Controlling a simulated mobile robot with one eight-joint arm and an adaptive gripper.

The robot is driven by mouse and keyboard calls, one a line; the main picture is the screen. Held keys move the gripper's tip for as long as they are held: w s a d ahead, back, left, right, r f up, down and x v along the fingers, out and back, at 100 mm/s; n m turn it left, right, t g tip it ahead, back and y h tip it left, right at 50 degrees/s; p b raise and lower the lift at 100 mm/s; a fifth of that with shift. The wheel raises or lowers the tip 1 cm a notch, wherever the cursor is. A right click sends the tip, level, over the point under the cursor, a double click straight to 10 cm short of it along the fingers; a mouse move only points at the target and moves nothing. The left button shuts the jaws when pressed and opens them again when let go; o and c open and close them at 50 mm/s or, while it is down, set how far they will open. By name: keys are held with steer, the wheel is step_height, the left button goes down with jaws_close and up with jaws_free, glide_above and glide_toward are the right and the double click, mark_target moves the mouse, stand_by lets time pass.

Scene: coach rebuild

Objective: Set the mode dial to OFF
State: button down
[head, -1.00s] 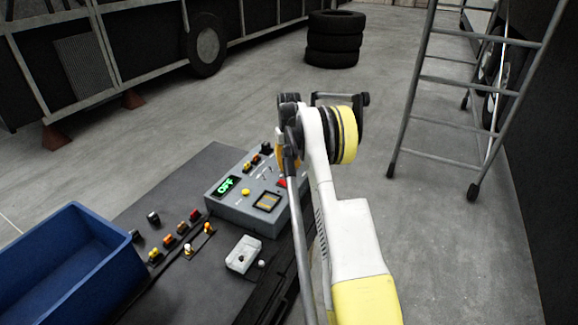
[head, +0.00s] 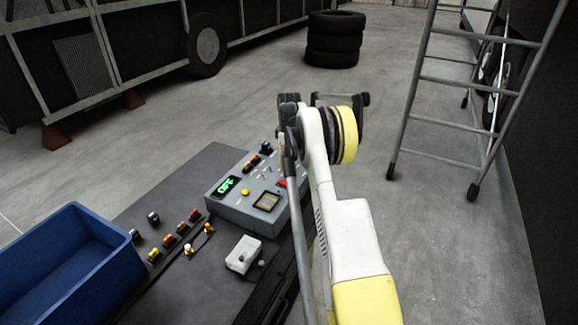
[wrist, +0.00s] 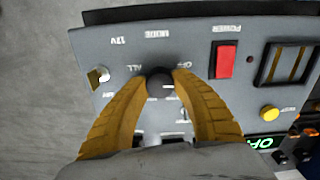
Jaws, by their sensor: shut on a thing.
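The mode dial (wrist: 159,84) is a dark round knob below the MODE label in the wrist view. My gripper (wrist: 161,77) has its two yellow fingers closed on the dial from both sides. The dial's pointer is hidden, so its setting cannot be read from the knob. The labels around it are upside down and partly covered by the fingers. The grey control box (head: 240,212) stands on the dark bench in the head view, where my arm hides the dial and fingertips. Its green display (head: 226,186) is lit; it also shows in the wrist view (wrist: 263,143).
A red power switch (wrist: 224,61) and a yellow button (wrist: 269,113) are close to the right finger. A toggle (wrist: 98,76) is beside the left finger. A blue bin (head: 70,262), a white box (head: 243,254) and several small parts are on the bench.

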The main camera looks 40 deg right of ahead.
steer(key=n, duration=0.3)
steer(key=shift+n, duration=2.2)
steer(key=c, duration=1)
jaws_free()
steer(key=shift+r, duration=0.1)
step_height(320, 180, up, 12)
steer(key=shift+f, duration=0.1)
steer(key=shift+a, duration=0.1)
